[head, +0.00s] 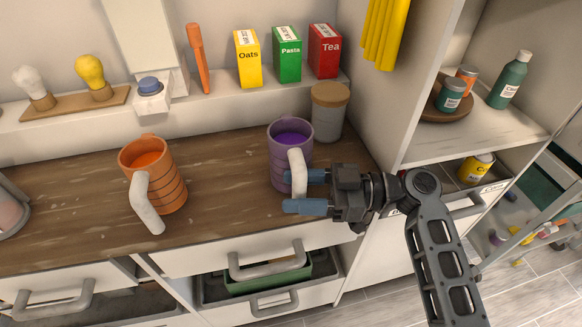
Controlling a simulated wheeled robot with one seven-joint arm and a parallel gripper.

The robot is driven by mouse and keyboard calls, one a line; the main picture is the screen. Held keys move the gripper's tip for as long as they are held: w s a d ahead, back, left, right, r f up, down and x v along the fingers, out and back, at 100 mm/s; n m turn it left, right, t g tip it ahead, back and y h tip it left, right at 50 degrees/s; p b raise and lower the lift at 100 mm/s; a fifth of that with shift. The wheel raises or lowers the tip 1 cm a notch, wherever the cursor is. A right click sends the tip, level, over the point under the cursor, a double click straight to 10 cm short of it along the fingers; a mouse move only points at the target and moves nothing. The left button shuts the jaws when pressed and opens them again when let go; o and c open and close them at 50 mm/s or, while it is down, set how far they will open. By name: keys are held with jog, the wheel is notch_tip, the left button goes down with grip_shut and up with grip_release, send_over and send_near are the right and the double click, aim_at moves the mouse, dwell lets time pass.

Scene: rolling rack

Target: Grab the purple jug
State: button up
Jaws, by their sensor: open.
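The purple jug (277,161) stands upright on the wooden countertop, with purple contents and a white handle (297,172) facing the front. My gripper (304,191) is open at the jug's front right, its two blue fingertips pointing left. The upper fingertip overlaps the lower part of the handle in the picture, and the lower one is just below the handle's end. I cannot tell whether either finger touches it.
An orange jug (168,188) with a white handle stands to the left. A lidded canister (328,112) stands close behind the purple jug, near the side wall. Boxes line the ledge behind. The countertop (225,180) between the jugs is clear.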

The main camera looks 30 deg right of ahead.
jog(key=shift+c, duration=0.5)
grip_shut()
